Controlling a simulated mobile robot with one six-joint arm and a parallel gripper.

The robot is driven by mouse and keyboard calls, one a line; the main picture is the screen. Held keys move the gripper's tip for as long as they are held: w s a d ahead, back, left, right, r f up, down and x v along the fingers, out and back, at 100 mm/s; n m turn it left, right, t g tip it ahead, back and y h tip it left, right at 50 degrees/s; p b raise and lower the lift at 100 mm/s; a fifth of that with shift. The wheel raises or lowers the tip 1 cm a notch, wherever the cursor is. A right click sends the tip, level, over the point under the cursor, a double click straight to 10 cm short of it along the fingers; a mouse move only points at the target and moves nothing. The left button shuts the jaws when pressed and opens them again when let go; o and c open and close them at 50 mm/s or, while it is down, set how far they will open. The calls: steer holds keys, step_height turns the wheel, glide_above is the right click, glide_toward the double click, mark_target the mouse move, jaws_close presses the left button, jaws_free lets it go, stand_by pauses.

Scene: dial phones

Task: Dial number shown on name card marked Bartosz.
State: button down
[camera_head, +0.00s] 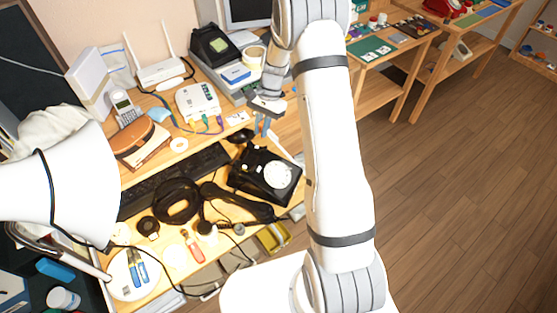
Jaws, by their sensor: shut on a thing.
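A black rotary phone (249,183) with a white dial (277,175) sits on the wooden desk. Its black handset (237,203) appears to lie off the phone, at its front left. My gripper (263,127) is above the desk just behind the phone, pointing down and apart from the dial. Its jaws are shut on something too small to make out. A small white card (237,118) lies left of the gripper. Its writing is too small to read, so I cannot tell whether it is marked Bartosz.
Black headphones (176,201), a keyboard (150,190) and tools crowd the desk left of the phone. A white lamp (75,190) fills the left foreground. A router (160,72) and a card terminal (213,45) stand behind. A red phone (440,6) is on the far-right shelf. Right floor is clear.

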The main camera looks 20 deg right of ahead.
steer(key=shift+s+d+f, duration=0.15)
steer(key=shift+s, duration=0.15)
steer(key=shift+s+d+f+m+t+y+b, duration=0.1)
steer(key=shift+s+f+m+t+y+b, duration=0.45)
steer(key=shift+s, duration=1.45)
steer(key=shift+s+d+f+m+t+y+b, duration=0.2)
steer(key=shift+s+f+m+b, duration=0.6)
steer(key=shift+s, duration=1.2)
steer(key=shift+s+a+f+m+t+y+b, duration=0.1)
steer(key=shift+s+f+m+t+y+b, duration=0.25)
steer(key=shift+s+f+b, duration=1.1)
steer(key=shift+s+a, duration=0.25)
steer(key=shift+f, duration=0.15)
steer(key=shift+w+a+f+b, duration=0.15)
steer(key=shift+w+f+b, duration=0.05)
steer(key=shift+f+b, duration=0.1)
steer(key=shift+w+a+f+b, duration=0.1)
steer(key=shift+a+f+b, duration=0.05)
steer(key=shift+f+b, duration=0.3)
steer(key=shift+w+r, duration=0.1)
steer(key=shift+r, duration=0.05)
